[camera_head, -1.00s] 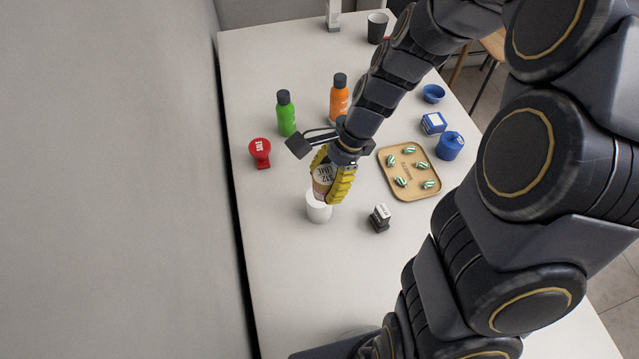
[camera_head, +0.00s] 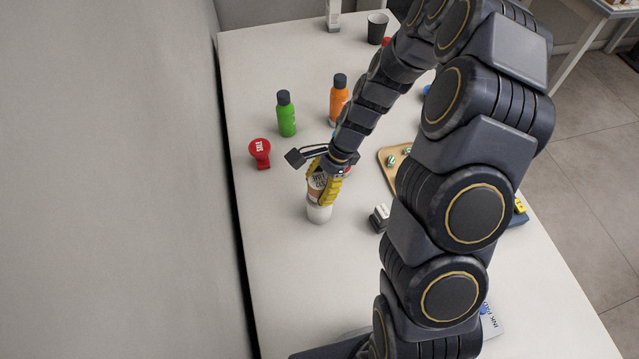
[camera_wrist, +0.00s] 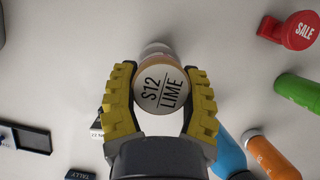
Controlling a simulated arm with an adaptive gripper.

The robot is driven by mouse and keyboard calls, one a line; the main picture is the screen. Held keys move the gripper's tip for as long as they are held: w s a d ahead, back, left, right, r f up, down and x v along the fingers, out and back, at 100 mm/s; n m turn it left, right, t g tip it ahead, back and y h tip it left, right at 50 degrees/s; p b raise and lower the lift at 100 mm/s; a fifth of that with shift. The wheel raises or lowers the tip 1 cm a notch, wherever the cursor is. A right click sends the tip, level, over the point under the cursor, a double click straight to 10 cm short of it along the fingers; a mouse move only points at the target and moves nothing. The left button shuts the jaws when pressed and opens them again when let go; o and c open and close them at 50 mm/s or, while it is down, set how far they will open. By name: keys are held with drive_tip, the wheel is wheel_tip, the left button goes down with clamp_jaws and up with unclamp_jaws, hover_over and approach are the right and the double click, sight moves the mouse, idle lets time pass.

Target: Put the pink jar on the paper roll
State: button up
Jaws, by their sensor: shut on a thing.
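The pink jar (camera_head: 314,189) has a pale lid reading "S12 LIME", and the lid faces the camera in the wrist view (camera_wrist: 160,88). My gripper (camera_head: 322,190) has yellow ridged fingers shut on the jar's two sides. The white paper roll (camera_head: 319,214) stands upright on the counter directly below the jar. The jar looks nearly upright and lined up over the roll's top. The fingers and jar hide the roll's top, so I cannot tell whether the jar touches it.
A black and white stamp (camera_head: 379,217) stands close at the right. A red item (camera_head: 260,152), a green bottle (camera_head: 286,115) and an orange bottle (camera_head: 338,98) stand behind. A wooden tray (camera_head: 384,158) is partly hidden by my arm. The counter left of the roll is clear.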

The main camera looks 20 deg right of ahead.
drive_tip(key=shift+f, duration=0.2)
drive_tip(key=o, duration=1.1)
drive_tip(key=shift+r, duration=0.1)
drive_tip(key=s+v, duration=0.1)
drive_tip(key=v, duration=1.1)
drive_tip(key=s+a+r+n+h, duration=0.2)
drive_tip(key=s+a+r+n, duration=0.3)
drive_tip(key=s+r+n, duration=0.35)
drive_tip(key=s+n+h, duration=0.1)
drive_tip(key=s+n, duration=0.1)
drive_tip(key=s, duration=0.2)
drive_tip(key=s+r+n, duration=0.1)
drive_tip(key=s+n, duration=0.2)
drive_tip(key=s, duration=0.2)
drive_tip(key=s+n+g+h, duration=0.1)
drive_tip(key=s+n, duration=0.1)
drive_tip(key=s, duration=0.2)
drive_tip(key=shift+s+d+r+n+h, duration=0.2)
drive_tip(key=shift+s+n+h, duration=0.1)
drive_tip(key=shift+s+n, duration=0.1)
